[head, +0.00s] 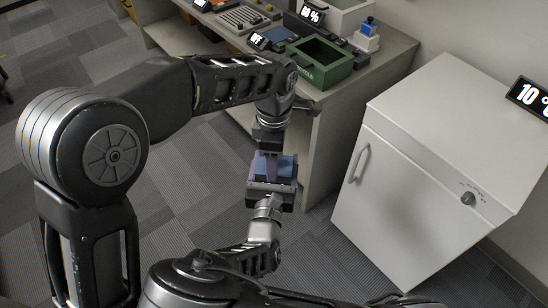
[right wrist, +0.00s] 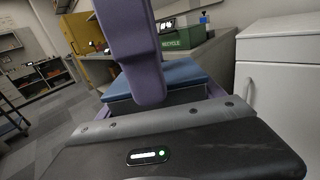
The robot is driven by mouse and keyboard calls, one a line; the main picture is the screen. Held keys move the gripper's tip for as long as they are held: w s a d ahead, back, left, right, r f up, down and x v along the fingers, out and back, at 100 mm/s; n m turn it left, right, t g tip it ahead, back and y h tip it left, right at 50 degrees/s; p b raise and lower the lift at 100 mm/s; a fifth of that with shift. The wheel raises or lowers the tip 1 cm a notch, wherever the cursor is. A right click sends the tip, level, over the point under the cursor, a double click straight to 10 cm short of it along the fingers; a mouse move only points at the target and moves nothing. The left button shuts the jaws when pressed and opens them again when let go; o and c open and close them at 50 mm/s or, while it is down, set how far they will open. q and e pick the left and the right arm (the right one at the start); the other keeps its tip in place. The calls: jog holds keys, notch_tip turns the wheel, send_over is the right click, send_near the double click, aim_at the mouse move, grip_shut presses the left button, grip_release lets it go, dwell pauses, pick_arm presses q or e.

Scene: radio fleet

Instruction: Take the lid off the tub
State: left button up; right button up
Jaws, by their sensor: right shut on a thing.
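The tub (right wrist: 188,97) is dark grey with a blue lid (head: 286,166) on top; the lid also shows in the right wrist view (right wrist: 184,73). My right gripper (head: 272,186) comes up from below and is shut on the tub, holding it in the air in front of the bench. My left gripper (head: 271,156) reaches down over the lid from above. In the right wrist view one purple finger of it hangs in front of the lid. Its other finger is hidden, so I cannot tell whether it grips the lid.
A bench (head: 388,52) behind carries a green recycle bin (head: 318,62), small displays and a blue-topped item (head: 367,36). A white cabinet (head: 405,190) with a handle and a dial stands close on the right. Open carpeted floor lies to the left.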

pick_arm(q)
jog(key=c, duration=0.3)
dwell(0.5)
jog(key=shift+r, duration=0.25)
jog(key=shift+r, duration=0.85)
jog(key=shift+r, duration=2)
